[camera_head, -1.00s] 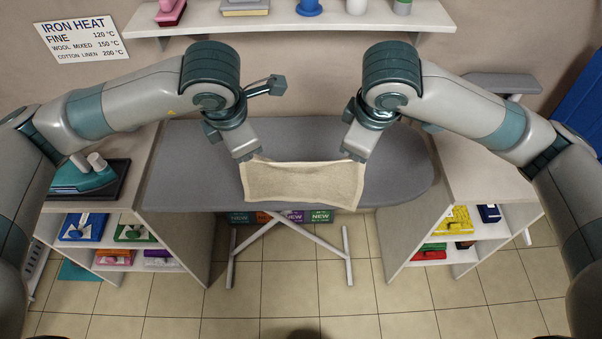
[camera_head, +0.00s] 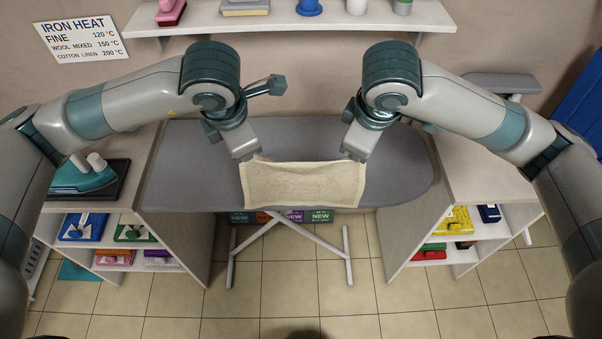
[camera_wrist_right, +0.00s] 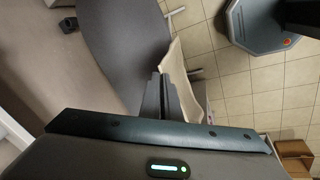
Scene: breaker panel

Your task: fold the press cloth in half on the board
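The press cloth (camera_head: 304,185) is a cream rectangle spread between my two grippers, over the front part of the grey ironing board (camera_head: 190,165). Its upper corners are at the fingertips and its lower edge is near the board's front edge. I cannot tell how much of it touches the board. My left gripper (camera_head: 247,157) is shut on the upper left corner. My right gripper (camera_head: 354,157) is shut on the upper right corner. In the right wrist view the fingers (camera_wrist_right: 158,98) are together at the cloth (camera_wrist_right: 185,70), which shows as a narrow strip beside the board (camera_wrist_right: 125,40).
A teal iron (camera_head: 85,178) stands on a dark rest on the left cabinet. Shelves on both sides hold coloured boxes. A wall shelf (camera_head: 290,20) is behind my arms. The board is bare left and right of the cloth.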

